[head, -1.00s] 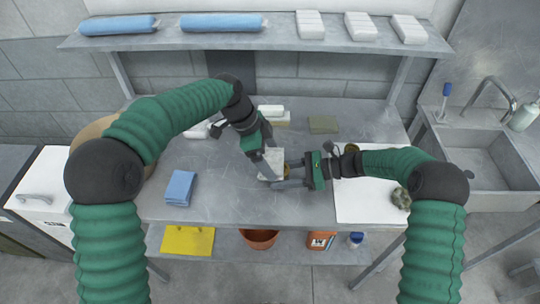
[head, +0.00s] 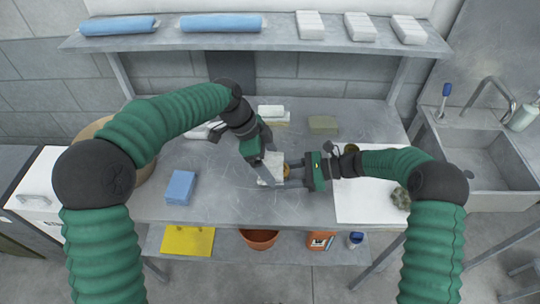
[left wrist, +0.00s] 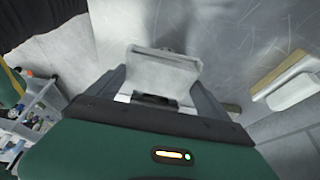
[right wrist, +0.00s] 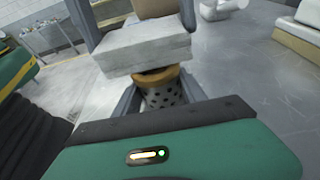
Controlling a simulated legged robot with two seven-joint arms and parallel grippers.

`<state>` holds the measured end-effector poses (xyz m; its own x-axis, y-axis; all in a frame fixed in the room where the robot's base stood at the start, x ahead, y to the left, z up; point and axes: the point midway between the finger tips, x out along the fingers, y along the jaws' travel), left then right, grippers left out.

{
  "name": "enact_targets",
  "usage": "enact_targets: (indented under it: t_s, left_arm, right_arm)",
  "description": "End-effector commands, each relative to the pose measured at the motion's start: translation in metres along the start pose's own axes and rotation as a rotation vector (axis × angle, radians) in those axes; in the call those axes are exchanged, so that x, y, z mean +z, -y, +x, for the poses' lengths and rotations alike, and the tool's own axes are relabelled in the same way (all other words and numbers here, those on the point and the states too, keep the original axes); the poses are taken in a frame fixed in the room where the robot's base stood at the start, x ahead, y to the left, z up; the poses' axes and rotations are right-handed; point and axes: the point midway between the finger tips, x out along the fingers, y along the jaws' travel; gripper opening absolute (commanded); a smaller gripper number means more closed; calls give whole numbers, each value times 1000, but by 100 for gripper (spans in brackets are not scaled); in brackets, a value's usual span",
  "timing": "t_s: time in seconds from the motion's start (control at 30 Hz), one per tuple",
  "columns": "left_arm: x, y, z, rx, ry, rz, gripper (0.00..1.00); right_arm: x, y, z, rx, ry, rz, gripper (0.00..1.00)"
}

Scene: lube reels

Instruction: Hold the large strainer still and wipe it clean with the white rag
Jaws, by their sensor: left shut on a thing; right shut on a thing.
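The white rag (head: 268,174) is a folded pad above the middle of the steel table. My left gripper (head: 268,178) is shut on it; in the left wrist view the rag (left wrist: 163,72) sits between the fingers. My right gripper (head: 288,174) is shut on the strainer, which is mostly hidden in the head view. In the right wrist view the strainer (right wrist: 160,92) shows a brass-coloured rim and a perforated metal body between the fingers. The rag (right wrist: 145,52) lies across the rim end, seemingly touching it.
A blue folded cloth (head: 180,187) lies at left on the table. A white board (head: 362,207) with a grey-green scrubber (head: 401,198) is at right. An olive pad (head: 323,124) and white blocks (head: 271,109) lie at the back. A sink (head: 492,170) stands right. The table's front middle is clear.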

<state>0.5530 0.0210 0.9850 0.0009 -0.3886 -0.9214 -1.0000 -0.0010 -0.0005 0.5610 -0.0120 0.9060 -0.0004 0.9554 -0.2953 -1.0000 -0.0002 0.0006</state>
Motion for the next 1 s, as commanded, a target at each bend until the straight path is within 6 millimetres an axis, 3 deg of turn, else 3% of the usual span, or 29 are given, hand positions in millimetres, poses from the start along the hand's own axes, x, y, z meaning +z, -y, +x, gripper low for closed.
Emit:
enact_targets:
  t_s: [0.17,0.57,1.0]
  left_arm:
    - [0,-6,0,2,0,0,58]
    - [-1,24,0,0,-1,1,58]
    - [0,-7,1,1,0,1,58]
  right_arm:
    - [0,0,0,-1,1,0,26]
    - [0,0,0,-1,0,0,26]
    - [0,0,0,0,0,0,26]
